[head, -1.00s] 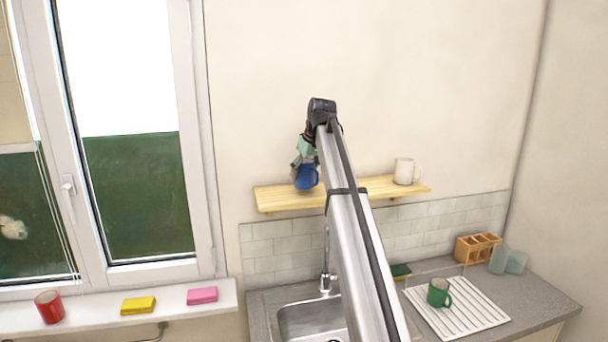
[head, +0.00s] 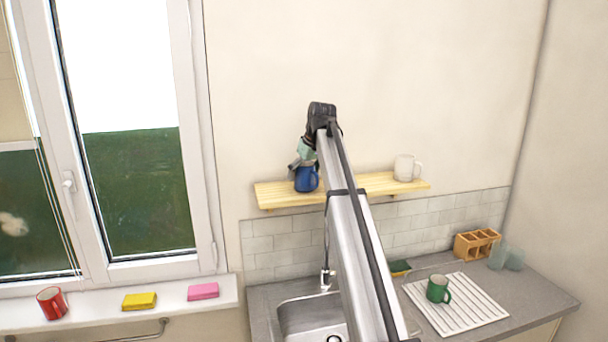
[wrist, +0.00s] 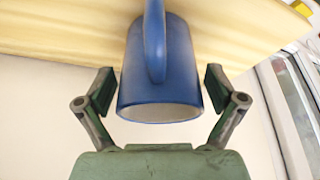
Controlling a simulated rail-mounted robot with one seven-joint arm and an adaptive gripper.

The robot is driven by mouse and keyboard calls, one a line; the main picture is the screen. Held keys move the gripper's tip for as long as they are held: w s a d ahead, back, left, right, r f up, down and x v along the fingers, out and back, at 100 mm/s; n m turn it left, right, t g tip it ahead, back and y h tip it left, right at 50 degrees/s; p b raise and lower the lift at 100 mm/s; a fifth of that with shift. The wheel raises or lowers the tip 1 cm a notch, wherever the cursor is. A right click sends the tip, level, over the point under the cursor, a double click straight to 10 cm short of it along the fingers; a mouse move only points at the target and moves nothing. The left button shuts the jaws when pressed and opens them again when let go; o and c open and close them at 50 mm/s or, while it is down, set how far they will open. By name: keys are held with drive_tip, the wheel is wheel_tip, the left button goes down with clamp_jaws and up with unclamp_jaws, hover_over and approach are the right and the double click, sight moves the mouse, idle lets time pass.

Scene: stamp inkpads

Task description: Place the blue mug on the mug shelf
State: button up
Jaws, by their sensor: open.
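The blue mug (head: 307,179) stands on the wooden mug shelf (head: 273,195), left of its middle. It also shows in the wrist view (wrist: 160,75), with its handle on the side facing the camera and its rim toward my gripper. My gripper (wrist: 160,88) is open, with one finger on each side of the mug and a visible gap at both sides. In the head view my gripper (head: 303,160) is just above the mug, partly hidden by my arm. The wrist view shows the mug's base end against the shelf surface (wrist: 60,25).
A white mug (head: 406,168) stands on the shelf's right part. A green mug (head: 438,290) is on the drying rack (head: 470,315). The sink (head: 305,313) is below the shelf.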

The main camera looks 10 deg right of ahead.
drive_tip(key=b+v, duration=0.3)
drive_tip(key=v, duration=0.9)
drive_tip(key=shift+b, duration=0.4)
